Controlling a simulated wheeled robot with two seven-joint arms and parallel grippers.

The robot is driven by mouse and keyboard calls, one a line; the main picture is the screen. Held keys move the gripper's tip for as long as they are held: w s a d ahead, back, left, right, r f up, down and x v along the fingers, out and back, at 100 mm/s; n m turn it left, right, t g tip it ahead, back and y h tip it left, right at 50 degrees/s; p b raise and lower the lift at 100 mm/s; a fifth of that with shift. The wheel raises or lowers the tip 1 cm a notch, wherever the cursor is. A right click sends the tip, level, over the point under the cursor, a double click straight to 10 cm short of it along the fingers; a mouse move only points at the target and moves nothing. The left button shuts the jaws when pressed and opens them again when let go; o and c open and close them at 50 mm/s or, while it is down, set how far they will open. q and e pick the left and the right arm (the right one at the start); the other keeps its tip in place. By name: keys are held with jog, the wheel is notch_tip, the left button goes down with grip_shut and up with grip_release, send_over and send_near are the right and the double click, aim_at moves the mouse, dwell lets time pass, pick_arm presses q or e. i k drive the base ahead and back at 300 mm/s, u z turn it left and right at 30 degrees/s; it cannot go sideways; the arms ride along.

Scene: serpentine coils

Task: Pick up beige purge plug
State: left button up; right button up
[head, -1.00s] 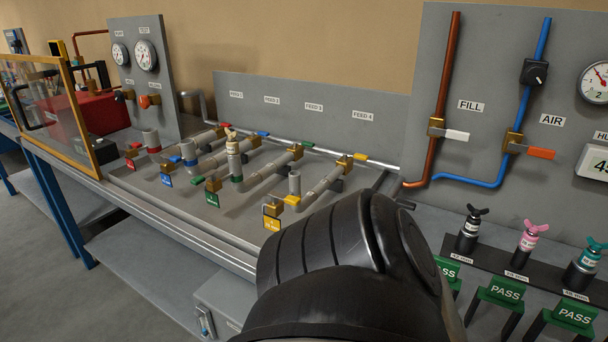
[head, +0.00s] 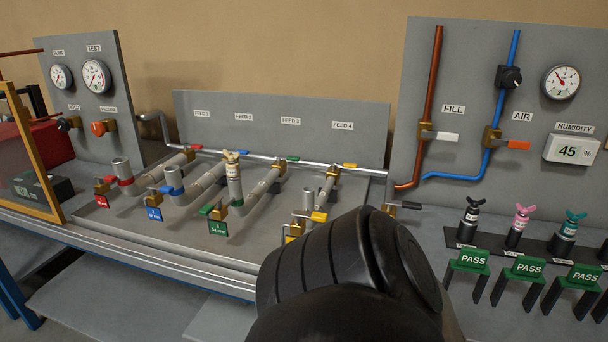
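The beige purge plug (head: 232,172) stands upright in the top of the green-marked feed pipe, the third from the left, below the FEED panel. Its beige wing top and pale labelled body show above the grey pipe. A black rounded arm link of mine covers the bottom middle of the view and hides part of the yellow-marked pipe's base. Neither of my grippers shows, so none is seen near the plug.
Open pipe ends with red (head: 122,170) and blue (head: 173,177) collars stand left of the plug. Black, pink and teal plugs (head: 519,225) stand on a rack at right, behind green PASS stands (head: 524,267). A yellow-framed clear guard (head: 35,150) is at far left.

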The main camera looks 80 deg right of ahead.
aim_at(233, 170)
jog(key=z, duration=3.95)
jog(key=i, duration=0.5)
jog(key=z, duration=0.1)
jog(key=k, duration=0.8)
jog(key=u, duration=1.45)
jog(key=i, duration=0.7)
jog(key=u, duration=3.15)
jog(key=k, duration=0.5)
jog(key=z, duration=0.3)
